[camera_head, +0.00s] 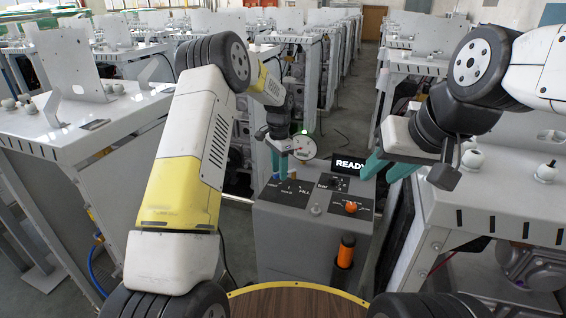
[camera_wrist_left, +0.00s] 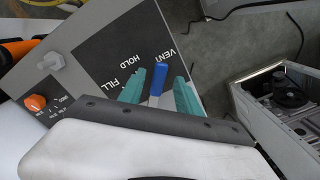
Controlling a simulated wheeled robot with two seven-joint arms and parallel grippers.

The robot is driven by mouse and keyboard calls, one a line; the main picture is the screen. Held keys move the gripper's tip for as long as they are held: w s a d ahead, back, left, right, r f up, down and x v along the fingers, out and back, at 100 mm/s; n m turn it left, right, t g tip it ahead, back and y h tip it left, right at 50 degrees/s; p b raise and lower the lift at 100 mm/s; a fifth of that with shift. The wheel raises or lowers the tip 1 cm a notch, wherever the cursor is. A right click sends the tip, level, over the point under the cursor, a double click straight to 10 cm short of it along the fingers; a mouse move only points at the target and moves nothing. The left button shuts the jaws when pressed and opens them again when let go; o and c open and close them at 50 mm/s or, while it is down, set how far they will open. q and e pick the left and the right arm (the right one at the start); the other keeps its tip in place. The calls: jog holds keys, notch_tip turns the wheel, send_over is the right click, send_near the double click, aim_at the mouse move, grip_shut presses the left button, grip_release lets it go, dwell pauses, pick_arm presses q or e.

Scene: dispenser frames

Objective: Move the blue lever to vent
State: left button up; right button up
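The grey dispenser (camera_head: 312,235) stands in the middle of the head view. Its blue lever (camera_wrist_left: 157,82) shows in the left wrist view on a dark panel lettered FILL, HOLD and VENT; its tip is close to VENT. I cannot tell its exact setting. My left gripper (camera_head: 280,170) is over this panel. In the left wrist view the left gripper (camera_wrist_left: 160,92) is open, with one teal finger on each side of the lever and gaps visible. The lever's base is hidden by the gripper. My right gripper (camera_head: 386,169) is open and empty, right of the dispenser.
The dispenser also carries a READY display (camera_head: 350,164), a round gauge (camera_head: 304,147), an orange knob (camera_head: 351,207) and an orange cylinder (camera_head: 346,251) on its front. White machine frames (camera_head: 70,125) stand close on both sides. A grey floor aisle runs behind.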

pick_arm(q)
jog(key=shift+r, duration=0.1)
notch_tip(320, 180, up, 8)
jog(key=shift+f, duration=0.2)
dwell(0.3)
jog(key=s+a+r+n+t+h, duration=0.1)
jog(key=s+a+r+n+t, duration=0.3)
jog(key=s+r, duration=1.1)
jog(key=s+a+r+n+t+h, duration=0.1)
jog(key=s+n, duration=0.5)
jog(key=s, duration=1.5)
jog(key=shift+s+a+r+n+t, duration=0.35)
jog(key=shift+a+r+t, duration=0.2)
jog(key=shift+a, duration=0.45)
dwell(1.3)
